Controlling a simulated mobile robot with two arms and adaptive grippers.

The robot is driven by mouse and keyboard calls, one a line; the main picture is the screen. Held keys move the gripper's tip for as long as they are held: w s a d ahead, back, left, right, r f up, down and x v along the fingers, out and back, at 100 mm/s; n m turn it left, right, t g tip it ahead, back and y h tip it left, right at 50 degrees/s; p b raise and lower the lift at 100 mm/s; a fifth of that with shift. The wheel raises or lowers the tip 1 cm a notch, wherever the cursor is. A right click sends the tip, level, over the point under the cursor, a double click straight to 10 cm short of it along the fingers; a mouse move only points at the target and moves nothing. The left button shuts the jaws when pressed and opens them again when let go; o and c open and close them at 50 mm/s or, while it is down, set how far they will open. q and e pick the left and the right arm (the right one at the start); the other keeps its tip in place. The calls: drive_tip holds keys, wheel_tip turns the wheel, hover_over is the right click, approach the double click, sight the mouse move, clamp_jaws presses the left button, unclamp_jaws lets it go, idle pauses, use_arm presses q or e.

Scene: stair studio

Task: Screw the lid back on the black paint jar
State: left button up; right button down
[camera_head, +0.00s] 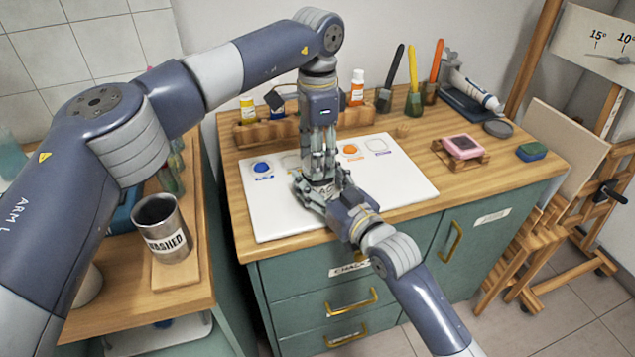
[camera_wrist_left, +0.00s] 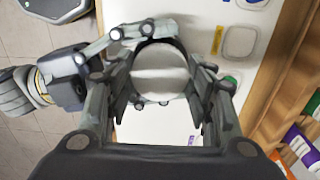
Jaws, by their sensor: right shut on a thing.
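The paint jar (camera_head: 325,188) stands on the white board at the front of the desk, mostly hidden by my grippers; part of its label shows. My right gripper (camera_head: 326,196) comes in from the front right and is shut on the jar. My left gripper (camera_head: 321,172) points straight down over the jar. In the left wrist view a round pale grey top with a lighter band (camera_wrist_left: 160,72), apparently the lid, lies between the left fingers (camera_wrist_left: 162,88). The fingers are apart, close to its sides; contact is unclear. The lid's seating on the jar is hidden.
The white board (camera_head: 275,218) has painted spots and an empty outlined spot. A wooden rack (camera_head: 262,132) with small bottles stands behind. Brushes in jars, a pink pad on a wooden stand (camera_head: 462,147) and a green-blue block (camera_head: 531,151) are to the right. A metal cup (camera_head: 163,240) stands left.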

use_arm(q)
drive_tip(key=shift+c, duration=0.6)
drive_tip(key=m, duration=0.8)
drive_tip(key=shift+w, duration=0.1)
drive_tip(key=m, duration=1.3)
drive_tip(key=shift+m, duration=0.3)
drive_tip(key=m, duration=0.6)
drive_tip(key=shift+f+m, duration=0.1)
drive_tip(key=shift+m, duration=0.2)
drive_tip(key=m, duration=0.6)
drive_tip(key=shift+m, duration=0.4)
drive_tip(key=m, duration=0.6)
drive_tip(key=shift+m, duration=0.4)
drive_tip(key=m, duration=0.6)
drive_tip(key=shift+m, duration=0.3)
drive_tip(key=m, duration=0.5)
drive_tip(key=o, duration=1.2)
